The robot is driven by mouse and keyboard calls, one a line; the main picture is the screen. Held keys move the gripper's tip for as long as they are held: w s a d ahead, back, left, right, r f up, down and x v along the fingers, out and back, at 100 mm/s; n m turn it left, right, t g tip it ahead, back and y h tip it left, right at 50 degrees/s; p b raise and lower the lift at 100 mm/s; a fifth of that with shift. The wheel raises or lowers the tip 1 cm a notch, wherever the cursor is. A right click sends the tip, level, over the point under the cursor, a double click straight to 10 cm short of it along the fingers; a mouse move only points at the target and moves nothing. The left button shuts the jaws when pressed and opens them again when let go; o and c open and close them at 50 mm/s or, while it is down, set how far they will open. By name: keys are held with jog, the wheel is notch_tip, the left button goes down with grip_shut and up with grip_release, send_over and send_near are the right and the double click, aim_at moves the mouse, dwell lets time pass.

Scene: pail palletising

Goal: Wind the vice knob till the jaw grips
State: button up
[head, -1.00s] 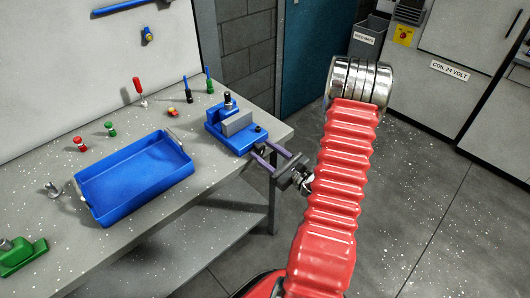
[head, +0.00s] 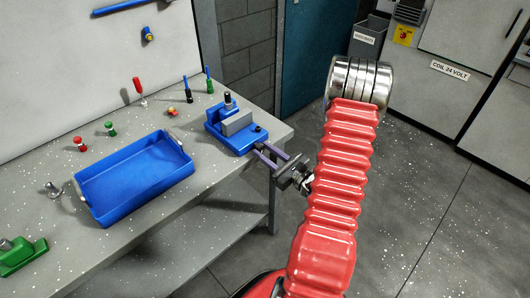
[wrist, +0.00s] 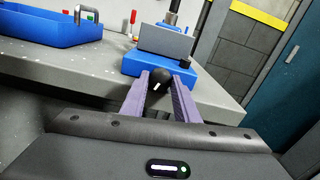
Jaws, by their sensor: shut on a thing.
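The blue vice (head: 232,137) stands at the right end of the grey bench. Its grey jaw block (head: 238,122) and a dark upright post with a pale band (head: 228,101) show on top. In the wrist view, the round black knob (wrist: 159,76), with a white mark, sits at the vice's near end between my purple fingers. My gripper (head: 266,151) is shut on the knob, coming in from beyond the bench edge. In the head view the fingers mostly hide the knob. I cannot tell whether the jaw touches anything.
A blue tray (head: 134,205) lies left of the vice. Red and green knobs (head: 109,128), screwdrivers (head: 209,80) and a green block (head: 22,258) are spread on the bench (head: 170,240). A brick wall (head: 247,55) is behind. The floor on the right is clear.

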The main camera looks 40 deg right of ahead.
jog(key=shift+m, duration=1.4)
jog(key=o, duration=1.1)
jog(key=shift+s+d, duration=0.15)
jog(key=shift+s, duration=6.75)
jog(key=shift+c, duration=0.3)
